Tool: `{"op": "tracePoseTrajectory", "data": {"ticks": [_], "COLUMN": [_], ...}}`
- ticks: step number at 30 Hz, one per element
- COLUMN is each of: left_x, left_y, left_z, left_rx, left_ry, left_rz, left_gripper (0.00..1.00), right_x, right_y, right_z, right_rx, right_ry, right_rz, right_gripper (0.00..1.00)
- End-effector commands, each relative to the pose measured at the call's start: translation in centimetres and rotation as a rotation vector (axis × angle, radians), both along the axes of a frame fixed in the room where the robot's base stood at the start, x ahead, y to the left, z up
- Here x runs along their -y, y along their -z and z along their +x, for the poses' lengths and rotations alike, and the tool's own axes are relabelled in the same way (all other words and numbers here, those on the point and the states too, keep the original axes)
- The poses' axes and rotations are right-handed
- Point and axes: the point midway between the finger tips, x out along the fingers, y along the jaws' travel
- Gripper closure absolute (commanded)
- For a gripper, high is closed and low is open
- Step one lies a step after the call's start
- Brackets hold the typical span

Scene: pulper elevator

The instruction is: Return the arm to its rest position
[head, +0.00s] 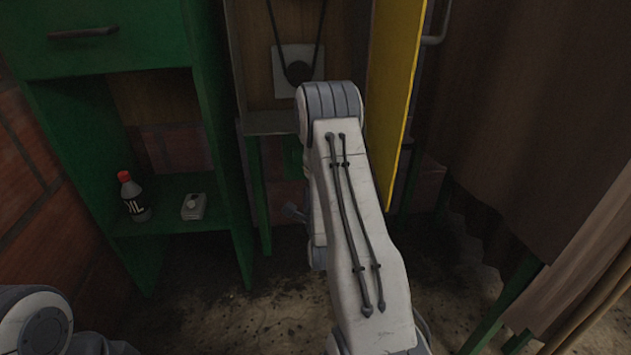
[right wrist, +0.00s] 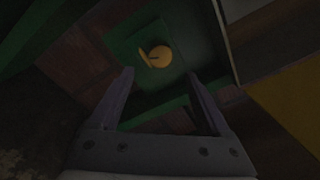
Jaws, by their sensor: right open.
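My right arm (head: 355,230) is raised and reaches forward in the middle of the head view, in front of the open cabinet. Its gripper is hidden behind the arm there. In the right wrist view my right gripper (right wrist: 160,92) is open, with two fingers apart and nothing between them. Beyond the fingertips is a green box (right wrist: 128,50) with a round yellow knob (right wrist: 160,56) on it. I cannot tell the gap between fingers and box. In the head view a part of my left arm shows at the lower left corner, and its gripper is out of view.
A yellow door (head: 396,90) stands open just right of my right arm. A belt and pulley (head: 298,72) hang inside the cabinet. A green shelf (head: 170,222) at left holds an oil bottle (head: 133,198) and a small grey box (head: 194,207). A brown curtain (head: 520,120) hangs at right.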

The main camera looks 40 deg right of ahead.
Motion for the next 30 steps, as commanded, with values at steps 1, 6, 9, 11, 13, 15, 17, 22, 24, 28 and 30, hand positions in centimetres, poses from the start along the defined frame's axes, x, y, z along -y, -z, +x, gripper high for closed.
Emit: {"op": "tracePoseTrajectory", "data": {"ticks": [1, 6, 9, 11, 13, 15, 17, 22, 24, 28, 30], "left_x": [0.0, 0.0, 0.0, 0.0, 0.0, 0.0, 0.0, 0.0, 0.0, 0.0, 0.0], "left_y": [-0.3, -0.3, -0.3, -0.3, -0.3, -0.3, -0.3, -0.3, -0.3, -0.3, -0.3], "left_z": [0.0, 0.0, 0.0, 0.0, 0.0, 0.0, 0.0, 0.0, 0.0, 0.0, 0.0], "left_rx": [0.0, 0.0, 0.0, 0.0, 0.0, 0.0, 0.0, 0.0, 0.0, 0.0, 0.0], "left_ry": [0.0, 0.0, 0.0, 0.0, 0.0, 0.0, 0.0, 0.0, 0.0, 0.0, 0.0], "left_rz": [0.0, 0.0, 0.0, 0.0, 0.0, 0.0, 0.0, 0.0, 0.0, 0.0, 0.0], "left_gripper": [0.5, 0.5, 0.5, 0.5, 0.5, 0.5, 0.5, 0.5, 0.5, 0.5, 0.5], "right_x": [-0.3, -0.5, -0.5, -0.5, -0.5, -0.5, -0.5, -0.7, -1.2, -3.3, -5.2], "right_y": [0.0, 0.0, 0.0, 0.0, 0.0, 0.0, 0.0, 0.0, 0.0, 0.5, 0.9], "right_z": [-0.4, -0.8, -0.8, -0.7, -0.7, -0.7, -0.7, -0.5, -0.1, 1.3, 2.0], "right_rx": [-0.004, 0.0, 0.0, 0.0, 0.0, 0.0, 0.0, -0.016, -0.067, -0.276, -0.428], "right_ry": [0.0, 0.0, 0.0, 0.0, 0.0, 0.0, 0.0, -0.005, -0.021, -0.098, -0.172], "right_rz": [0.001, 0.0, 0.0, 0.0, 0.0, 0.0, 0.0, -0.009, -0.034, -0.145, -0.238], "right_gripper": [0.19, 0.19, 0.19, 0.19, 0.19, 0.19, 0.19, 0.19, 0.19, 0.19, 0.19]}}
